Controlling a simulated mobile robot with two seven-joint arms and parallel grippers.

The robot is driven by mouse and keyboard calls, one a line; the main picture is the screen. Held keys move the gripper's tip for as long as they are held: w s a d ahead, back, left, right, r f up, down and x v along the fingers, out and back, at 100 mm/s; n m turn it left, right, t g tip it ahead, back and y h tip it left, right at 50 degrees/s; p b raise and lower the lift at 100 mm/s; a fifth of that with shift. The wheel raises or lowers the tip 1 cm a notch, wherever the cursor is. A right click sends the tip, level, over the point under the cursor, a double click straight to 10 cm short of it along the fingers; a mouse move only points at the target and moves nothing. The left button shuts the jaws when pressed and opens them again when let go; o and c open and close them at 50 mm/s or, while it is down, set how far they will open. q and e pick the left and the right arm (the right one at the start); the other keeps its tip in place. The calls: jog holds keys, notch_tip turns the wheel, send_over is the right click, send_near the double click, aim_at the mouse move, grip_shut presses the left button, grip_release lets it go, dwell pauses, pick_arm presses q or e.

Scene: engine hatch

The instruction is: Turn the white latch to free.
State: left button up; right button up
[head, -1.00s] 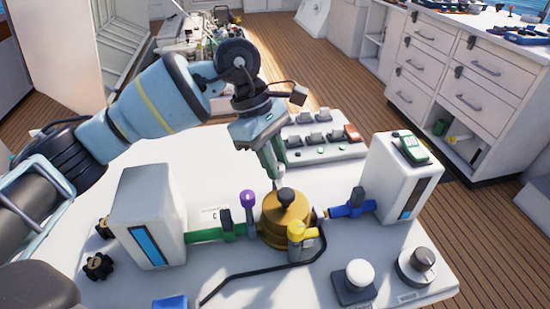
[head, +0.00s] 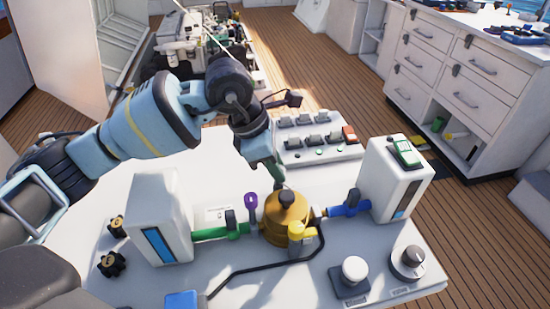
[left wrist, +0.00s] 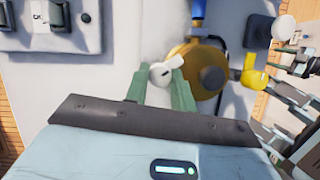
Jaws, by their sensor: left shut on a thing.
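The white latch (left wrist: 160,74) shows in the left wrist view beside the brass round housing (left wrist: 205,72). My left gripper (left wrist: 158,92) has its green fingers on both sides of the latch and is shut on it. In the head view my left gripper (head: 276,174) reaches down behind the brass housing (head: 287,220), and the latch is hidden there. The exact angle of the latch is hard to read.
A yellow valve (head: 297,233), a purple-topped lever (head: 251,203), a green pipe (head: 212,234) and a blue valve (head: 352,207) surround the housing. White boxes (head: 397,185) stand at both sides. A switch panel (head: 318,145) lies behind the gripper.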

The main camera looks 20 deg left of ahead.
pick_arm(q)
jog(key=n+p, duration=0.1)
jog(key=n, duration=0.1)
jog(key=n+t, duration=0.1)
jog(key=shift+s+d+r+n+y+p, duration=0.1)
jog(key=shift+r+n+y+p, duration=0.05)
jog(key=shift+n+y+p, duration=0.25)
jog(key=n+t+y+p, duration=0.1)
jog(key=n, duration=0.1)
jog(key=shift+n, duration=0.3)
jog(key=n+y+p, duration=0.1)
jog(key=n, duration=0.2)
jog(key=shift+d, duration=0.1)
jog(key=shift+n+p, duration=0.3)
jog(key=shift+n, duration=0.2)
jog(key=shift+t+y, duration=0.3)
jog(key=o, duration=1)
jog(key=shift+s, duration=0.1)
